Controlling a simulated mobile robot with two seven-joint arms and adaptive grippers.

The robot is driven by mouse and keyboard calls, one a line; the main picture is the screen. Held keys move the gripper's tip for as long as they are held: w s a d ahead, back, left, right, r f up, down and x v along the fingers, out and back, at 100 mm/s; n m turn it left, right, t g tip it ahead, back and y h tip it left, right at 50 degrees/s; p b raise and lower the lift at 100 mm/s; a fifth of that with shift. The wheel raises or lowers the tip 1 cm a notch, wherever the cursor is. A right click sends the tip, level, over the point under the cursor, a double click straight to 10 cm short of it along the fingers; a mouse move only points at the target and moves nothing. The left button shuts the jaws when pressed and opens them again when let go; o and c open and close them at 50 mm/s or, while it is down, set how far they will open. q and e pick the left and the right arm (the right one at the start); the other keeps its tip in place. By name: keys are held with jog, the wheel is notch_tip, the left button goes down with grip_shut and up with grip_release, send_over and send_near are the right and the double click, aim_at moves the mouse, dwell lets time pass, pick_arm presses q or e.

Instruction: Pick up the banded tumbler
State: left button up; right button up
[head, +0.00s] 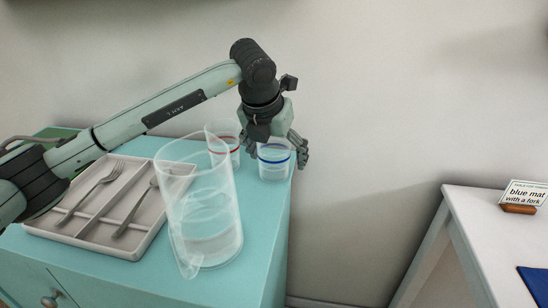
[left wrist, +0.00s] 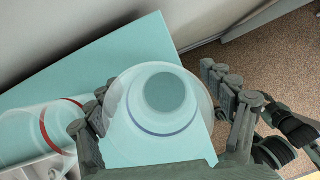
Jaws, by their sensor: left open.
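A clear tumbler with a blue band (head: 273,168) stands upright near the far right corner of the teal cabinet top. It also shows from above in the left wrist view (left wrist: 163,128). A second clear tumbler with a red band (head: 233,157) stands just to its left, partly behind a pitcher; in the left wrist view it lies at the left edge (left wrist: 30,130). My left gripper (head: 276,138) is open at the blue-banded tumbler, with fingers on either side of it. In the left wrist view gaps beside the fingers are hard to judge. My right gripper is out of view.
A tall clear pitcher (head: 208,225) stands at the cabinet's front right. A cutlery tray (head: 137,247) with a fork and other cutlery lies left of it. A white table (head: 480,225) at right holds a blue mat (head: 535,284) and a small sign (head: 525,193).

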pick_arm(q)
jog(key=shift+c, duration=0.3)
jog(key=c, duration=1.4)
jog(key=shift+r, duration=0.1)
